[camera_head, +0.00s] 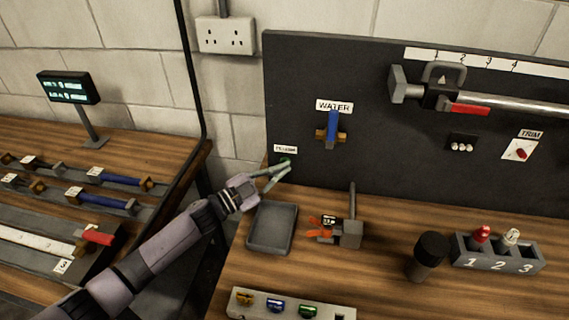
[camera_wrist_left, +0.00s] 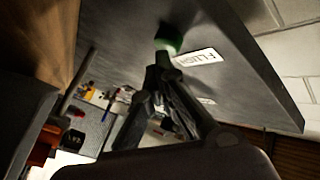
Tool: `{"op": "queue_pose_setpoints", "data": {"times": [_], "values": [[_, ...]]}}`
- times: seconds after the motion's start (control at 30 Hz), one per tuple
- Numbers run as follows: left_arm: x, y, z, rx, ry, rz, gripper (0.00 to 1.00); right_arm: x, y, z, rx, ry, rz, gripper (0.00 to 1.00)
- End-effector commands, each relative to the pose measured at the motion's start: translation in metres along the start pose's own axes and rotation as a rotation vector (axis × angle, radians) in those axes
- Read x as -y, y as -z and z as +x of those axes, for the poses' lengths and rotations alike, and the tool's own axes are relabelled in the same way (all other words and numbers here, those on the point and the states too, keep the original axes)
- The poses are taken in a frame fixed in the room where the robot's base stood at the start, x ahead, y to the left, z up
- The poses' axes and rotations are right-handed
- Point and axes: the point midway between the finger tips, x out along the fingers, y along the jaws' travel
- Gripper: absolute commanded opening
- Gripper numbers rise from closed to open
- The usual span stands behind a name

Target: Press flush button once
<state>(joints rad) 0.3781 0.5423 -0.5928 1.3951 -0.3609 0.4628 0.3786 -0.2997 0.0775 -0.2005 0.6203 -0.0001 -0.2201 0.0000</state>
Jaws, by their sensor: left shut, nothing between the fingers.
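The green flush button (camera_head: 285,161) sits low at the left end of the dark panel, just below its white label (camera_head: 285,150). In the left wrist view the round green button (camera_wrist_left: 169,44) shows beside the label reading FLUSH (camera_wrist_left: 199,58). My left gripper (camera_head: 287,170) reaches in from the left with its fingertips right at the button. In the left wrist view my left gripper (camera_wrist_left: 160,70) is shut and empty, its tips just below the button. I cannot tell whether they touch it. My right gripper is out of view.
A grey tray (camera_head: 272,228) lies on the wooden bench below my left gripper. A grey block with an upright rod and orange knob (camera_head: 347,233) stands to its right. The blue WATER valve (camera_head: 332,128) is on the panel, up and right.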

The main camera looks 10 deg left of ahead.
Motion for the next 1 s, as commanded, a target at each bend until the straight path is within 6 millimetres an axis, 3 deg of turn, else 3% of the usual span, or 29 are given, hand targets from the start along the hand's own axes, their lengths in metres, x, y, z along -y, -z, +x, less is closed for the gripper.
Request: {"op": "queue_pose_setpoints", "data": {"times": [1.0], "values": [[0.0040,-0.0039,0.0057,0.000,0.000,0.000,0.00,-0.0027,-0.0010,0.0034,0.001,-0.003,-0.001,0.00]]}}
